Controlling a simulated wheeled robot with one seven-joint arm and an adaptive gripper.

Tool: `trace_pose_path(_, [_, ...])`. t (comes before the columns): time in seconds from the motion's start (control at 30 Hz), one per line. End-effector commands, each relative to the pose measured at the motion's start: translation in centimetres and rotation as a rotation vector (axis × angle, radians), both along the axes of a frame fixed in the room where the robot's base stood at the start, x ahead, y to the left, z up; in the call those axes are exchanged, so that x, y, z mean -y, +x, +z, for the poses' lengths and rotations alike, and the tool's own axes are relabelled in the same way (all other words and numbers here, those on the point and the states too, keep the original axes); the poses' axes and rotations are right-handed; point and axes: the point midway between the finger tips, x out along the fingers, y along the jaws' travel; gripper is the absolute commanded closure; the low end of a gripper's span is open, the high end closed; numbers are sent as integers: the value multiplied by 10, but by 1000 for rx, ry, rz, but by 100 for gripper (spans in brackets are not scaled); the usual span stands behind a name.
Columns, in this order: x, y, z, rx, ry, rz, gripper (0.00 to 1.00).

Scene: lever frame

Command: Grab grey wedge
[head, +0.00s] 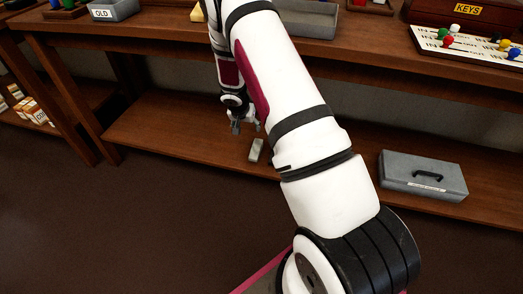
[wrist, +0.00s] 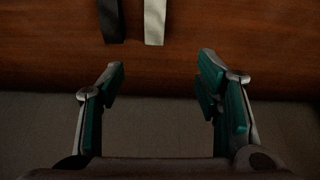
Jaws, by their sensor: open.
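The grey wedge (head: 256,150) is a small, narrow grey piece lying on the brown lower shelf. It shows in the head view just below and to the right of my gripper (head: 245,126). In the wrist view a pale grey strip (wrist: 154,22), which looks like the wedge, runs off the top edge. A dark strip beside it on the left may be its shadow; I cannot tell. My gripper (wrist: 161,75) is open and empty, its teal-padded fingers wide apart. The pale strip lies beyond the fingertips, roughly between them sideways. The wedge's far end is out of the wrist view.
The bench top (head: 350,43) overhangs above, holding trays and a pegboard (head: 470,48). A wooden leg (head: 70,95) stands at left.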

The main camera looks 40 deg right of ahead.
Motion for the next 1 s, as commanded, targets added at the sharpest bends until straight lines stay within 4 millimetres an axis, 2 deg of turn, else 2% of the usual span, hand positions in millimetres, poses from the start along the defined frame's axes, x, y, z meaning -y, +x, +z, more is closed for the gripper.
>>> trace_pose_path(0.03, [2, -1, -29, -6, 10, -9, 42])
trace_pose_path(0.13, [3, -3, -55, -6, 25, -21, 42])
trace_pose_path(0.37, [8, 0, -84, -7, 36, -28, 42])
trace_pose_path(0.63, [23, 11, -130, -7, 37, -29, 42])
trace_pose_path(1.0, [34, 18, -159, -7, 36, -30, 42])
